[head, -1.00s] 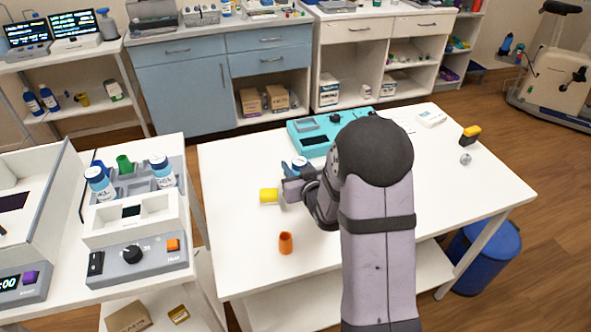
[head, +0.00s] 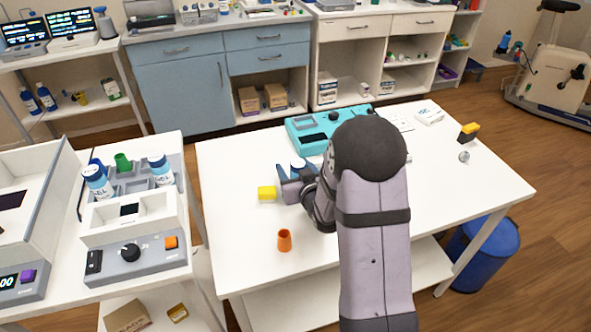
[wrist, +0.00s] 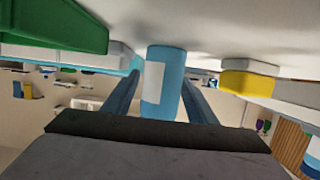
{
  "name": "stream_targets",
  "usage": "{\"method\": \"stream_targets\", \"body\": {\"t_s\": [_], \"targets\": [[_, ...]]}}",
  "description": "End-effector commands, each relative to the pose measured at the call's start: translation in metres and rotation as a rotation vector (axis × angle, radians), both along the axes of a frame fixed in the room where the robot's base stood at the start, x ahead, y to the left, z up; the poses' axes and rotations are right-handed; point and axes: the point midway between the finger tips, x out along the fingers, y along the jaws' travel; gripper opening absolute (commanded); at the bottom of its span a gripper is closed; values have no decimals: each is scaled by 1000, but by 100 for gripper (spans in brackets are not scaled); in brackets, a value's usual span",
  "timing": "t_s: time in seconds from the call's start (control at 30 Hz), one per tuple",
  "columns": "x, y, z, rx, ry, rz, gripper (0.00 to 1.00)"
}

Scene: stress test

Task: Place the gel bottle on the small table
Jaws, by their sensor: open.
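My gripper (head: 284,182) is low over the white table (head: 225,160), its fingers spread. In the wrist view, a blue bottle (wrist: 163,85) with a white label stands between or just beyond the two open fingers. Two more blue-capped, labelled bottles, the left one (head: 98,184) and the right one (head: 160,170), stand in a grey rack on the left bench. The left label seems to read GEL.
A yellow piece (head: 266,193) lies left of my gripper and an orange cup (head: 284,240) stands in front. A teal device (head: 305,133) is behind. A white box (head: 430,114) and a yellow-black item (head: 468,132) are at the right. The table's front right is clear.

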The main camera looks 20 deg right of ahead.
Motion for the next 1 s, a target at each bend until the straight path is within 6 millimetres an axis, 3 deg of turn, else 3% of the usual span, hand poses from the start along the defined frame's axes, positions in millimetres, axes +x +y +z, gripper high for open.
{"method": "stream_targets", "body": {"t_s": [0.17, 0.63, 1.0], "targets": [[-1, 0, 5, 0, 0, 0, 52], [-58, 0, 21, 0, -1, -1, 52], [-77, 0, 31, 0, 6, 1, 52]]}}
